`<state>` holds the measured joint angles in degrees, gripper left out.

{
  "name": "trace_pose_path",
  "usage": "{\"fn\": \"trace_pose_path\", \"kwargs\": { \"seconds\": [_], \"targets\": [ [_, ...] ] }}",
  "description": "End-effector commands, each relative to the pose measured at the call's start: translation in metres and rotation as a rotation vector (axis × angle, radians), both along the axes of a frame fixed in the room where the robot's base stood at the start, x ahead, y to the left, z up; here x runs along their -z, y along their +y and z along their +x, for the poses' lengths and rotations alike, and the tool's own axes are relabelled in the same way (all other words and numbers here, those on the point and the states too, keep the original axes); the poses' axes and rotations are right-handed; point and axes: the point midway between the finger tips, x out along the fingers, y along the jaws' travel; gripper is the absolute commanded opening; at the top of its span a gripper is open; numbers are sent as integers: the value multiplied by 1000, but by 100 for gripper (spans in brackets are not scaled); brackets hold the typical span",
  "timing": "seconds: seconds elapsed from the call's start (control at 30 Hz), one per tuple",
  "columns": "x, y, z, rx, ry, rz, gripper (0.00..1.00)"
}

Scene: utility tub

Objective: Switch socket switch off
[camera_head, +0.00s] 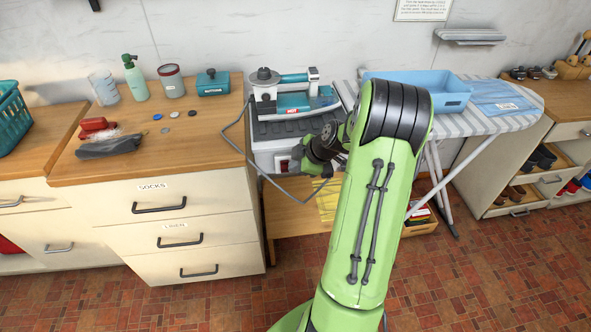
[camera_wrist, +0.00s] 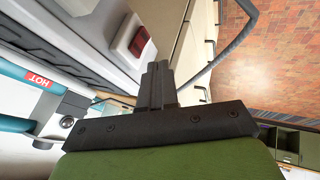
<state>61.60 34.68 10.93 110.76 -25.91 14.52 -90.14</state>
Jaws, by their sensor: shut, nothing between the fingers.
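A red rocker switch (camera_wrist: 138,42) sits in a pale frame on the side of a light grey unit; I take it for the socket switch. It also shows small and reddish in the head view (camera_head: 283,166), low on the unit's front. I cannot tell which way it is tipped. In the wrist view my gripper (camera_wrist: 156,68) is shut and empty, its fingertips just beside the switch; whether they touch it is unclear. In the head view my gripper (camera_head: 299,167) is partly hidden by my arm, in front of the unit.
A teal and grey iron (camera_head: 300,101) rests on top of the grey unit (camera_head: 266,150). A grey cable (camera_head: 234,140) loops around the unit's front. A striped ironing board (camera_head: 500,122) with a blue tub (camera_head: 425,90) stands to the right. Drawers (camera_head: 190,205) stand to the left.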

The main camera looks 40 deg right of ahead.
Motion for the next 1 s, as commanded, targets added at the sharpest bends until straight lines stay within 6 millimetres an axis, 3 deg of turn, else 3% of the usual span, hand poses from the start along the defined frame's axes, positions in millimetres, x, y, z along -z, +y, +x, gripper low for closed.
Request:
{"fn": "trace_pose_path", "kwargs": {
  "seconds": [0.2,0.4,1.0],
  "targets": [
    [-39,-7,-19,2,0,-1,0],
    [-62,-11,-32,0,1,1,0],
    [-64,-12,-34,-1,1,2,0]
  ]
}}
